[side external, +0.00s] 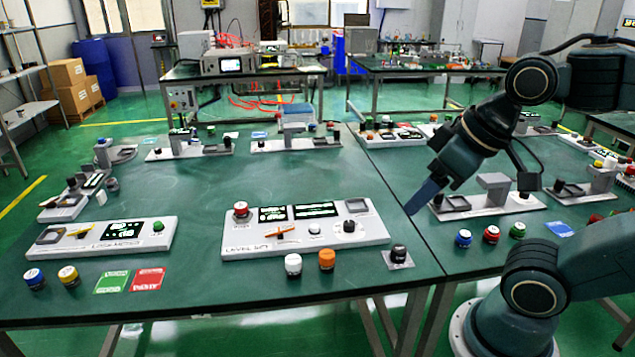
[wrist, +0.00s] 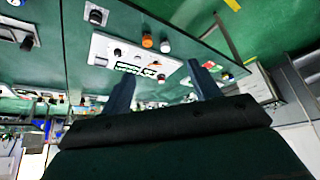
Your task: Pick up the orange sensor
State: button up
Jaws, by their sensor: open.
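The orange sensor (side external: 326,259) is a short upright orange cylinder. It stands on the green table near its front edge, just right of a white cylinder (side external: 293,264). In the wrist view the orange sensor (wrist: 147,40) shows near the top, with the white cylinder (wrist: 165,46) to its right. My gripper (side external: 425,197) is up and to the right of the sensor in the side view, apart from it. In the wrist view my gripper's two fingers (wrist: 162,70) are spread with nothing held between them.
A white panel (side external: 375,237) with knobs and displays lies just behind the sensor. A black knob on a square plate (side external: 399,258) sits to its right. Another panel (side external: 157,240) and green and red cards (side external: 147,280) are to the left. Open green tabletop (side external: 250,175) lies behind.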

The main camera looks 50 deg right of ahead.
jog(key=n+g, duration=0.6)
jog(key=n, duration=1.1)
send_over(327, 253)
notch_tip(327, 253, down, 16)
jog(key=shift+f, duration=0.1)
jog(key=shift+f, duration=4.2)
